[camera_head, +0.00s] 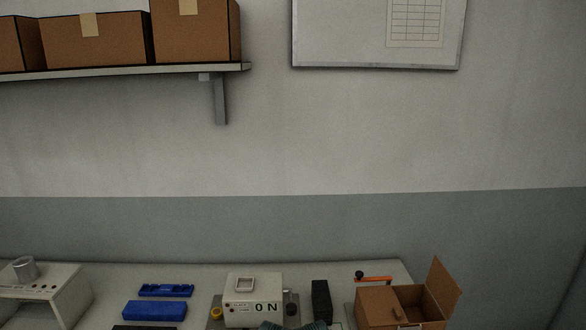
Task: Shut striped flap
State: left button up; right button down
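A brown box (376,308) stands at the right end of the bench. Its left part looks covered, with a small knob-like piece on it. Its right part is open, and a brown flap (442,286) stands up at the right side, leaning slightly. I cannot make out stripes on this flap. The box's front is cut off by the lower picture edge. Neither of my grippers can be made out in the head view.
A dark rounded shape shows at the bottom edge.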

aim_at(444, 288)
jog(key=l+u, duration=0.1)
jog(key=l, duration=0.5)
jog(key=l+u, duration=0.1)
jog(key=l, duration=0.5)
jog(key=k+l+u, duration=0.1)
jog(key=l, duration=0.45)
jog(key=k+l+u, duration=0.1)
jog(key=l, duration=0.5)
jog(key=k+l, duration=0.15)
jog(key=l, duration=0.45)
jog(key=i+u, duration=0.05)
